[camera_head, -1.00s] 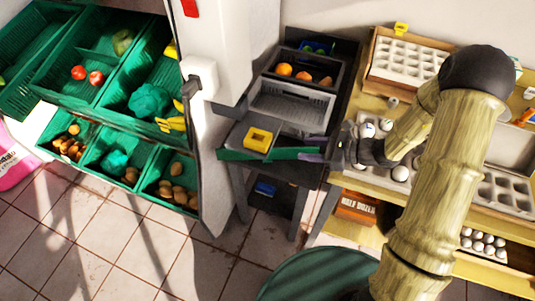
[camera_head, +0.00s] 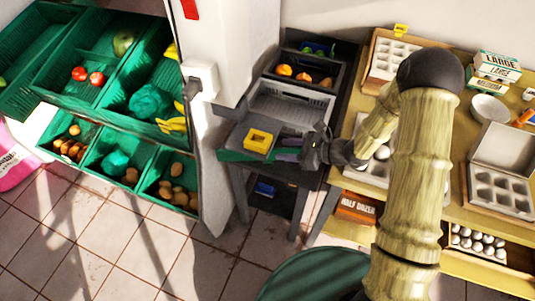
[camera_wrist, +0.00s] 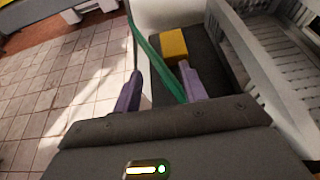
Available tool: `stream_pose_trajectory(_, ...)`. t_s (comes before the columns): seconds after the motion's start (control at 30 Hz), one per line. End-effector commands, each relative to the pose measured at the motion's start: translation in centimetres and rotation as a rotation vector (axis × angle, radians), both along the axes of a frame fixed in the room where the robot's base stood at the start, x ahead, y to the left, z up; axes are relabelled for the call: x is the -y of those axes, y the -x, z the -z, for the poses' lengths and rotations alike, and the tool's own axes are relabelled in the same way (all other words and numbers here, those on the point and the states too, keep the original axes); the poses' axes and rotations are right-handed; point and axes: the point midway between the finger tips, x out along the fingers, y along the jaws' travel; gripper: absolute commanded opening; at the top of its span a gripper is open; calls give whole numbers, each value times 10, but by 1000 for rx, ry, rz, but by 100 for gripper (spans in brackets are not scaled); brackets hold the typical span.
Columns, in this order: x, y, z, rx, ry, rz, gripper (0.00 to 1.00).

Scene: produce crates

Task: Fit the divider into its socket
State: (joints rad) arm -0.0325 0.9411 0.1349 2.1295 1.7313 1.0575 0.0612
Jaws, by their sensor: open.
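A thin green strip, which looks like the divider (camera_head: 232,156), lies along the front edge of a dark stand (camera_head: 229,135). In the wrist view the green strip (camera_wrist: 150,52) runs lengthwise between the two purple fingers of my gripper (camera_wrist: 160,68). The fingers are apart, one on each side of it; I cannot tell whether either touches. In the head view my gripper (camera_head: 284,148) is at the strip's right end, which it partly hides. I cannot make out which slot is the socket.
A yellow block with a dark opening (camera_head: 258,139) sits on the stand behind the strip. A grey slatted crate (camera_head: 290,92) stands behind it, with a fruit crate (camera_head: 303,65) farther back. A white column (camera_head: 215,110) rises at the left. The egg table (camera_head: 455,212) is at the right.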

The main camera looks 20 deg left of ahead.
Motion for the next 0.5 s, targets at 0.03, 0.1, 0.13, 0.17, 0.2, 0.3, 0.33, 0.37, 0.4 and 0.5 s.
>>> stream_pose_trajectory(0.03, -6, 1, 2, -2, 0, -4, 42)
stream_pose_trajectory(0.1, -15, 0, 7, -1, 0, -5, 42)
stream_pose_trajectory(0.13, -19, -1, 9, -1, 0, -5, 42)
stream_pose_trajectory(0.17, -23, -1, 12, -2, 0, -5, 42)
stream_pose_trajectory(0.2, -29, -1, 14, -1, 0, -5, 42)
stream_pose_trajectory(0.3, -39, -3, 19, 0, -1, -3, 42)
stream_pose_trajectory(0.33, -41, -3, 19, -1, -1, -2, 42)
stream_pose_trajectory(0.37, -42, -3, 20, 0, -1, -1, 42)
stream_pose_trajectory(0.4, -43, -4, 20, 0, -1, 0, 42)
stream_pose_trajectory(0.5, -43, -4, 20, 0, -1, 1, 42)
